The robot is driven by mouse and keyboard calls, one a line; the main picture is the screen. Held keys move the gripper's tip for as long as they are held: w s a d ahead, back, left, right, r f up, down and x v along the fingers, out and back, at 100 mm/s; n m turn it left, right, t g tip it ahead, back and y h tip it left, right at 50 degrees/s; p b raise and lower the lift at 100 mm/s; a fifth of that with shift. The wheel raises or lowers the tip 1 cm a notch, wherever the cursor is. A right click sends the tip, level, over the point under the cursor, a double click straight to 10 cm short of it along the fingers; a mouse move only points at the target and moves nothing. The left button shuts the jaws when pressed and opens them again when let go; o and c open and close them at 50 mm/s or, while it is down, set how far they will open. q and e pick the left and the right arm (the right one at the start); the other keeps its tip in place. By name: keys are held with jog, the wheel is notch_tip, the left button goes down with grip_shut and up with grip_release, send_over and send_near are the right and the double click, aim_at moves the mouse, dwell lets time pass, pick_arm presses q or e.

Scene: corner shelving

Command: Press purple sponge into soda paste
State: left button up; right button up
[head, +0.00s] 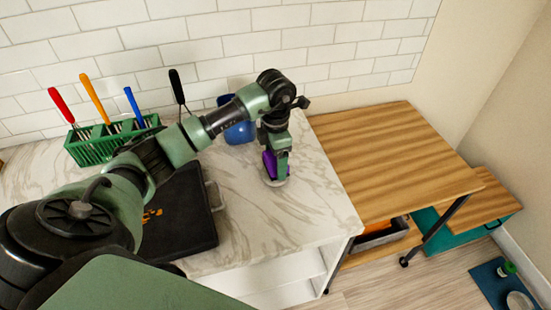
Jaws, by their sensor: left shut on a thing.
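My left gripper (275,153) points down over the marble counter and is shut on the purple sponge (268,164). The gripper partly covers the sponge. Below the sponge is a small pale round dish or patch (276,182) on the counter, which may be the soda paste. The sponge's lower end is at or just above it; I cannot tell whether they touch. My right gripper is not in the picture.
A blue container (239,132) stands behind my left arm. A green rack (88,150) with several colored-handled tools is at the back left. A black board (190,218) lies on the marble counter (240,250). A wooden table (390,160) stands right.

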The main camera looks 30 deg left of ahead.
aim_at(275, 159)
pick_arm(q)
jog(key=shift+f, duration=0.3)
dwell(0.5)
jog(key=shift+f+b, duration=0.1)
jog(key=shift+b, duration=0.3)
dwell(0.6)
jog(key=shift+r+p, duration=2)
jog(key=shift+r, duration=1.6)
jog(key=shift+d, duration=0.1)
